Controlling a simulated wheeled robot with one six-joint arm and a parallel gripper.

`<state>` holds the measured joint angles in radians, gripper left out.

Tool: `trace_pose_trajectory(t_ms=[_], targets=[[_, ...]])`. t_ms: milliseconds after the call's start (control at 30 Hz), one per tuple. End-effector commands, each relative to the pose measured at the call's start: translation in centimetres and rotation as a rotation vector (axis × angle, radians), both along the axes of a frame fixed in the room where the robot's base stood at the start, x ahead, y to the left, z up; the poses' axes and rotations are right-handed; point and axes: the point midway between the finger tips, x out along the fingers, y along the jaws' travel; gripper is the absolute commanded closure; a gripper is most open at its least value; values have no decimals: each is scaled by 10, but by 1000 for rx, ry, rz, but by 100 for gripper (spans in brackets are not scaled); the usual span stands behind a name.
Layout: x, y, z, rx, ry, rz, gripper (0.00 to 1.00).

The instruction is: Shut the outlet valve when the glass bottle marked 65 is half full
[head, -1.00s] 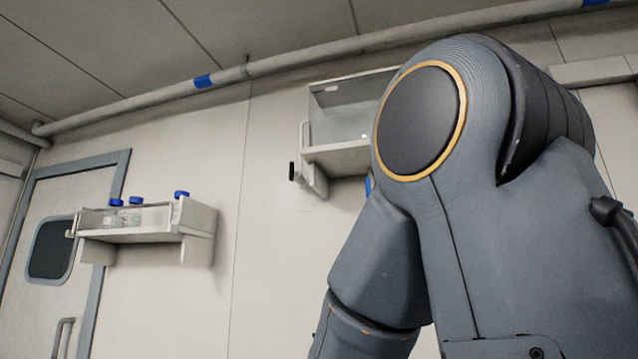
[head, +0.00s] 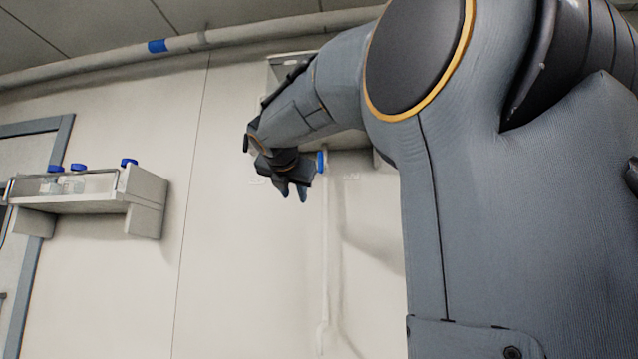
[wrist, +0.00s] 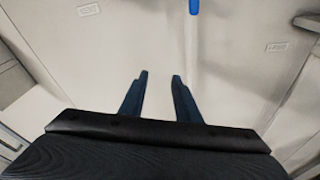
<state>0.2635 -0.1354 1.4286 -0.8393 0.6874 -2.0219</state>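My gripper (head: 293,195) hangs in front of the wall with its fingers pointing down. In the wrist view my gripper (wrist: 160,76) is open, with bare wall between its fingers. A blue part (head: 321,162), perhaps the outlet valve's handle, is just right of my gripper in the head view. It also shows at the top edge of the wrist view (wrist: 194,7), apart from the fingertips. Blue-capped bottles stand on the left shelf; I see caps on the left (head: 55,169), middle (head: 78,167) and right (head: 128,162). Their marks and fill levels are unreadable.
The left wall shelf (head: 145,190) has a rail along its front. The wall tank (head: 287,66) is mostly hidden behind my arm. A thin pale vertical pipe (head: 325,250) runs below the blue part. A ceiling pipe (head: 225,38) crosses above. The wall between shelf and gripper is clear.

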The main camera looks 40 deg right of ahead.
Motion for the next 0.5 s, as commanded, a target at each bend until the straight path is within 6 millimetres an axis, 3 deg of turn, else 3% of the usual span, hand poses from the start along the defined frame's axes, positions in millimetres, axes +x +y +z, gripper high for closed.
trace_pose_trajectory(t_ms=[33, 100, 200, 333, 500], targets=[[-15, -7, 33, -92, 10, -13, 70], [-33, -14, 68, -202, 37, -34, 70], [-51, -19, 99, -302, 67, -57, 70], [-56, -25, 113, -349, 85, -70, 70], [-42, -43, 114, -352, 89, -72, 70]])
